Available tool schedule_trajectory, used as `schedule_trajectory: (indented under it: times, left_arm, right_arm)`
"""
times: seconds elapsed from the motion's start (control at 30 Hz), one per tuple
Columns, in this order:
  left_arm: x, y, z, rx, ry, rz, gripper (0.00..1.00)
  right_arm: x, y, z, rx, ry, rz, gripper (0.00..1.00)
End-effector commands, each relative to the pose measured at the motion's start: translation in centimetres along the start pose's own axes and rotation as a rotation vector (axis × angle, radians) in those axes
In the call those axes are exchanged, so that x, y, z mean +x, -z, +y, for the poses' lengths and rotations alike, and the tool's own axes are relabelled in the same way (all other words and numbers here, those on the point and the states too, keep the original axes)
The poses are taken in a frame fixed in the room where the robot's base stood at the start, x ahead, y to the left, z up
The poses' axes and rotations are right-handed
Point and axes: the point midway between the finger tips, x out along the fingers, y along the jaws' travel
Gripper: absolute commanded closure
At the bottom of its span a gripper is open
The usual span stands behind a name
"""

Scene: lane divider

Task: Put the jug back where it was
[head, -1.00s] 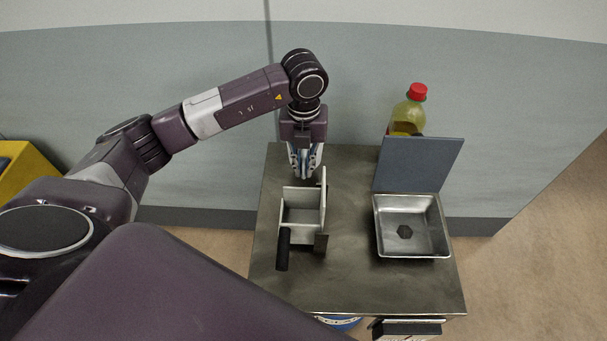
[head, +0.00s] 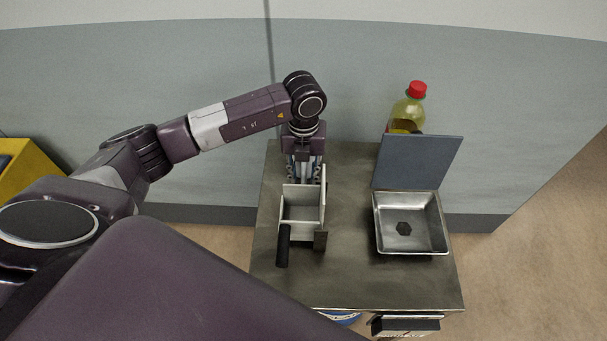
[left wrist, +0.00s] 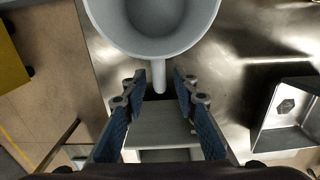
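The grey round jug (left wrist: 155,22) shows at the top of the left wrist view, open mouth up, its handle (left wrist: 160,76) pointing toward my gripper. In the head view I cannot make the jug out; my arm and gripper seem to hide it. My left gripper (head: 304,172) is over the far left part of the steel table (head: 348,235). Its fingers are open, one on each side of the jug handle, with a gap on both sides. My right gripper is not in view.
A grey compartment box (head: 302,208) with a black handle stands just in front of my left gripper. A steel tray (head: 428,240) with an upright dark lid (head: 417,162) is to the right. A red-capped bottle (head: 408,112) stands behind the lid. The table between box and tray is clear.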

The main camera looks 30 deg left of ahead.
Motion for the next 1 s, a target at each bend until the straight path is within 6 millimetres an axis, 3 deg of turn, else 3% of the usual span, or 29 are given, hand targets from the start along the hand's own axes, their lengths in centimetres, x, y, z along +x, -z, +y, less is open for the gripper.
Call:
schedule_trajectory:
  times: [0.33, 0.8, 1.0]
  left_arm:
    - [-0.9, -0.1, 0.0, 0.0, 0.001, -0.003, 0.73]
    - [-10.2, -0.1, -0.1, 0.001, 0.003, -0.004, 0.73]
    - [-12.1, -0.1, 0.0, 0.0, 0.001, -0.001, 0.73]
  right_arm:
    - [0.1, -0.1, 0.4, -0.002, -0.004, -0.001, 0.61]
    - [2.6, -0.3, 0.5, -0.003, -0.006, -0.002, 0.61]
    - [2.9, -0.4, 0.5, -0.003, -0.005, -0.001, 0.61]
